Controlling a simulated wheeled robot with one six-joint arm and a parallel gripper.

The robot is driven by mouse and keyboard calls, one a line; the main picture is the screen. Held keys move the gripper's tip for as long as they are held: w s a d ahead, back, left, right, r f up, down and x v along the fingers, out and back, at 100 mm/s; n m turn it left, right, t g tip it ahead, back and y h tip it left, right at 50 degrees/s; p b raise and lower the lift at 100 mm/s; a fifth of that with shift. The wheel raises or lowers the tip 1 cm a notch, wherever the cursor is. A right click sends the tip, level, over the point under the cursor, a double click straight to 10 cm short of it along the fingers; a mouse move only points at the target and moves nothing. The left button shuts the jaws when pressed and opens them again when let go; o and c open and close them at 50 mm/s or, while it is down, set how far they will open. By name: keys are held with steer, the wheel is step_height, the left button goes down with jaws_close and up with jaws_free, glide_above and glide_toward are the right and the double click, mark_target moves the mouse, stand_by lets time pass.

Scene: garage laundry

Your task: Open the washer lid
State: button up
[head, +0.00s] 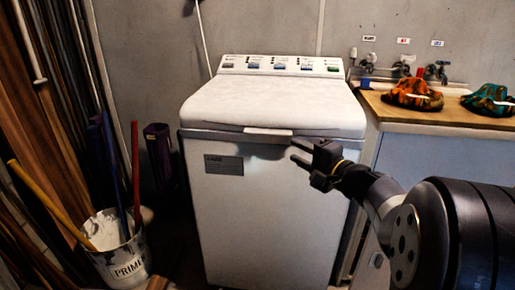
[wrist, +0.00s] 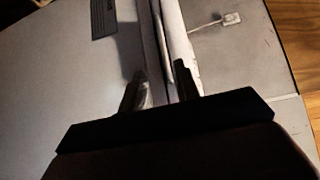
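The white top-loading washer (head: 262,215) stands in the middle of the head view. Its lid (head: 270,103) lies shut, with a pale handle lip (head: 268,131) at the middle of its front edge. My gripper (head: 296,152) is in front of the washer, just below the lid's front edge and right of the lip. Its two fingers are spread apart with nothing seen between them. In the wrist view, the fingers (wrist: 158,80) point along the washer front, with the lid edge (wrist: 177,45) running between or behind them; I cannot tell whether they touch it.
A wooden counter (head: 440,118) with an orange patterned cloth item (head: 412,94) and a teal one (head: 490,100) is at the right. A primer bucket (head: 122,256) with poles stands at the lower left. The control panel (head: 281,66) is behind the lid. The lid's top is clear.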

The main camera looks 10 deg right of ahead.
mark_target(272, 135)
steer(key=x, duration=0.7)
steer(key=b+x, duration=0.1)
steer(key=x, duration=0.3)
steer(key=shift+w+d+r, duration=0.15)
steer(key=shift+w+d, duration=0.15)
steer(key=shift+w, duration=0.1)
steer(key=shift+c, duration=0.5)
jaws_close()
